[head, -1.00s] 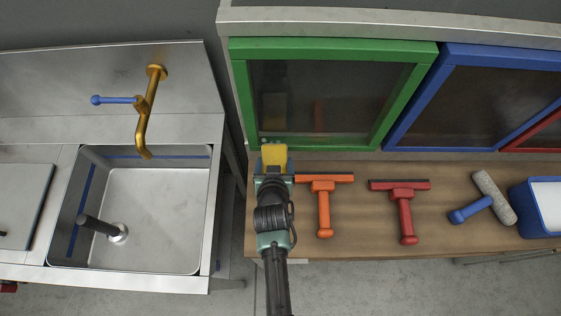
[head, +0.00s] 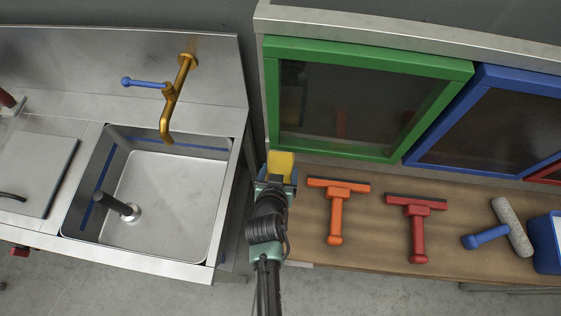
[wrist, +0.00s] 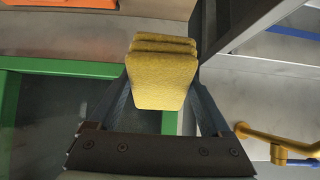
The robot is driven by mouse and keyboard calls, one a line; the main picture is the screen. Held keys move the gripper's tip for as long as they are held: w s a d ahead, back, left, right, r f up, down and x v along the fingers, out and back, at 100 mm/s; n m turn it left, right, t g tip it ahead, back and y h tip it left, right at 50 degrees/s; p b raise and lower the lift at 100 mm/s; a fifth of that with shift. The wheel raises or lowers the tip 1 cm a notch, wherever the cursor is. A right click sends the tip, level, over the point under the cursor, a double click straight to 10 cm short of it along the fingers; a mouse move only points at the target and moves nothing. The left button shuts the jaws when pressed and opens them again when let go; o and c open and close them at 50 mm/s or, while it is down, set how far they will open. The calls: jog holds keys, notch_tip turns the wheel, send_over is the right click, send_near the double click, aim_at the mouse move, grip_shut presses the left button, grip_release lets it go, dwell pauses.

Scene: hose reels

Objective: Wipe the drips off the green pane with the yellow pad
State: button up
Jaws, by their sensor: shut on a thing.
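The green pane is a dark glass panel (head: 345,100) in a green frame (head: 370,58), upright behind the wooden bench. Its glass looks dark, and I cannot make out drips on it. My gripper (head: 279,180) is shut on the yellow pad (head: 281,163) at the bench's left end, below and in front of the frame's lower left corner. In the wrist view the yellow pad (wrist: 163,75) sits between the fingers, and part of the green frame (wrist: 60,67) shows beside it. The pad appears apart from the glass.
An orange squeegee (head: 337,205), a red squeegee (head: 417,225) and a roller with a blue handle (head: 500,230) lie on the bench (head: 375,240). A blue-framed pane (head: 490,115) stands to the right. A sink (head: 165,190) with a brass tap (head: 172,100) is at left.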

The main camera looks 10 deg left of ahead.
jog(key=s, duration=0.4)
jog(key=shift+s, duration=0.4)
dwell(0.9)
